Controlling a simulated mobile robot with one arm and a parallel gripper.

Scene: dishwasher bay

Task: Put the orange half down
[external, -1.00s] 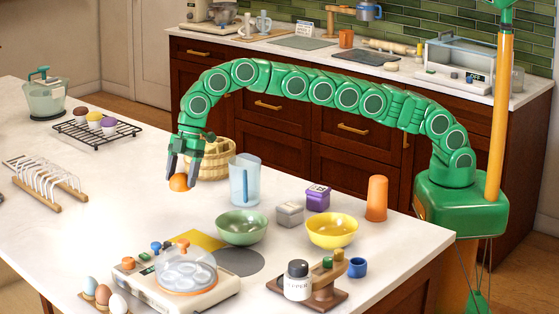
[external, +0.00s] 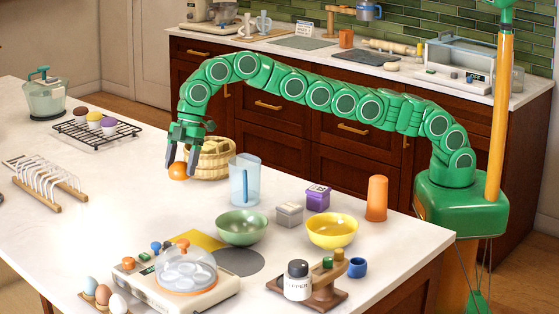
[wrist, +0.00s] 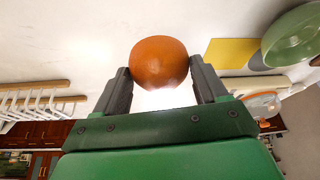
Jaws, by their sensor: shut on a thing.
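The orange half (external: 177,172) is between the fingertips of my gripper (external: 181,168), left of the wicker basket, in the external view. In the wrist view the orange half (wrist: 159,62) shows its rounded orange skin, with a dark finger of my gripper (wrist: 160,75) against each side. My gripper is shut on it and points down over the white counter (external: 110,215). I cannot tell whether the orange half touches the counter. Its cut face is not visible.
The wicker basket (external: 212,160) stands close right of my gripper. A clear blue pitcher (external: 245,180), green bowl (external: 241,229) and yellow bowl (external: 332,232) are further right. A toast rack (external: 48,182) and cooling rack (external: 97,136) are left.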

